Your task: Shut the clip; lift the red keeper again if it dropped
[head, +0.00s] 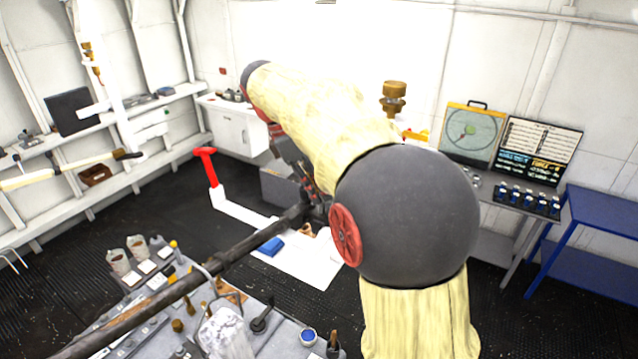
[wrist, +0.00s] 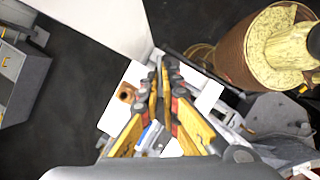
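A red T-shaped piece (head: 207,165), which may be the red keeper, stands up from the left end of a white surface (head: 310,265) in the head view. I cannot pick out the clip for certain in either view. My gripper (head: 309,203) hangs over that white surface, to the right of the red piece and apart from it. In the wrist view my gripper (wrist: 160,75) shows two orange-padded fingers with tips close together and a narrow gap between them. I cannot tell whether anything thin is between them. My arm hides part of the white surface.
A dark bar (head: 180,288) runs diagonally from the lower left toward my gripper. A blue block (head: 272,246) lies on the white surface. A cluttered grey bench (head: 270,345) fills the lower left foreground. A blue table (head: 600,207) stands right. Dark floor (head: 60,270) is open at left.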

